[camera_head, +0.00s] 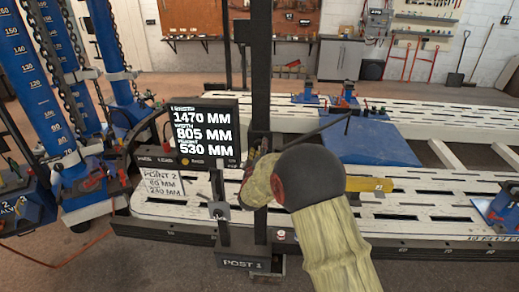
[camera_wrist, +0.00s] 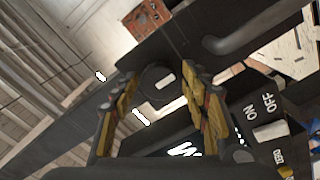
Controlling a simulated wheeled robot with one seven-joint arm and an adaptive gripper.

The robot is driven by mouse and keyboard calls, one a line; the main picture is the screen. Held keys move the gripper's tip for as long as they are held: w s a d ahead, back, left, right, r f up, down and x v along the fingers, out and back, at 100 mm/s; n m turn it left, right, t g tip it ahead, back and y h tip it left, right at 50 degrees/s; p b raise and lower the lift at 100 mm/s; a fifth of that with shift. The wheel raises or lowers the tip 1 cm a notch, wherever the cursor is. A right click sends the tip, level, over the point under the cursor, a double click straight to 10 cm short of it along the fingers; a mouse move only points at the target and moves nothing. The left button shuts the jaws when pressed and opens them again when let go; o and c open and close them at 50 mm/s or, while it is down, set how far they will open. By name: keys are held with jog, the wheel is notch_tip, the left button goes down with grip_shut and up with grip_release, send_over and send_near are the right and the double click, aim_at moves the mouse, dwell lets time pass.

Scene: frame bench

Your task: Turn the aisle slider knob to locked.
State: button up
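In the wrist view a dark round knob (camera_wrist: 153,73) with a short white mark on its face sits on a black bar or post. Small white marks lie on the bar to either side of it; I cannot read them. My gripper (camera_wrist: 161,75) has its two yellow-and-black fingers apart, one on each side of the knob; I cannot tell whether they touch it. In the head view my gripper (camera_head: 257,182) is at the black upright labelled POST 1 (camera_head: 260,110), and it hides the knob there.
A display (camera_head: 204,130) reading 1470, 805 and 530 MM stands left of the post. A white slotted bench (camera_head: 420,215) extends right, with a thin dark rod (camera_head: 325,127) above it. Blue measuring columns (camera_head: 30,75) with chains stand at left. The wrist view shows an ON/OFF switch (camera_wrist: 268,130).

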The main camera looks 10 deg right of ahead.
jog(key=c, duration=0.9)
jog(key=m+b, duration=0.3)
jog(key=m, duration=0.1)
jog(key=shift+f+b, duration=0.2)
jog(key=shift+b, duration=0.1)
jog(key=m+b, duration=0.4)
jog(key=m, duration=0.1)
jog(key=shift+a, duration=0.1)
jog(key=m+b, duration=0.4)
jog(key=m, duration=0.1)
jog(key=shift+m, duration=0.4)
jog(key=shift+a+m+b, duration=0.1)
jog(key=shift+m+b, duration=1.15)
jog(key=shift+m, duration=0.25)
jog(key=shift+r, duration=0.1)
jog(key=o, duration=1.1)
jog(key=shift+c, duration=0.2)
